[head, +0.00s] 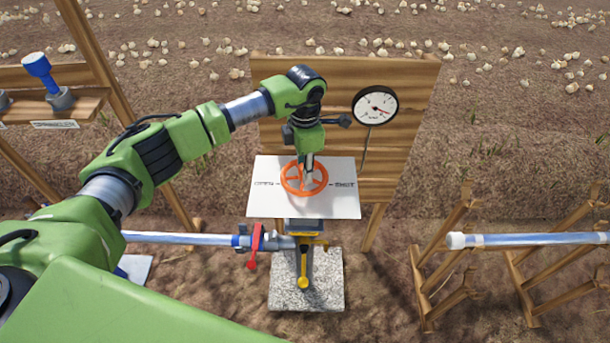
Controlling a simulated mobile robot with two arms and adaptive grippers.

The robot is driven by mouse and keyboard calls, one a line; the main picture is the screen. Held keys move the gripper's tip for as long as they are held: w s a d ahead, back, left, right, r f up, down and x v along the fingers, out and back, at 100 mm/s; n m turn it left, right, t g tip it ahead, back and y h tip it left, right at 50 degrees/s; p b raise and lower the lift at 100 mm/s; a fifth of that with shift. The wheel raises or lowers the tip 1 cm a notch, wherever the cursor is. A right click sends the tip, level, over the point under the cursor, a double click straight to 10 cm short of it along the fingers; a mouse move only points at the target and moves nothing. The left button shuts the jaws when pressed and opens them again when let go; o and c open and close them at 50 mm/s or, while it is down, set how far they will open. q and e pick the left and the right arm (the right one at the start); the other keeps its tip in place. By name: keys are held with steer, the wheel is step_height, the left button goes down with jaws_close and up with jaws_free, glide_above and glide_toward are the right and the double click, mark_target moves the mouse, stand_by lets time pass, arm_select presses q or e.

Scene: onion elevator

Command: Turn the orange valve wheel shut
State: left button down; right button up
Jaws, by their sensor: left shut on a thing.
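The orange valve wheel (292,183) lies flat over a white plate (264,204) in the middle of the head view. The plate has dark lettering on its left and right sides; the right word reads like SHUT. My left arm comes in from the left, and my left gripper (308,177) points down into the wheel. It is shut on the wheel, though its fingertips are partly hidden against the hub and spokes. My right gripper is not in view.
A round gauge (376,105) sits on a wooden board (400,150) behind the wheel. Below the plate are a yellow lever (303,270), a red lever (254,246) and a stone block (324,293). Pipes run left and right (530,239). A blue-handled tool (40,70) stands on a shelf.

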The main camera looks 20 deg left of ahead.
arm_select(q)
steer(key=m+b, duration=0.6)
steer(key=b, duration=0.1)
steer(key=shift+f+m, duration=0.25)
steer(key=shift+m, duration=0.05)
steer(key=m+b, duration=0.2)
steer(key=shift+r+m, duration=0.1)
steer(key=shift+m, duration=0.2)
steer(key=shift+s+r+m+b, duration=0.1)
steer(key=shift+r+m+b, duration=0.05)
steer(key=shift+m+b, duration=1.3)
steer(key=shift+m, duration=0.45)
steer(key=c, duration=2.1)
jaws_free()
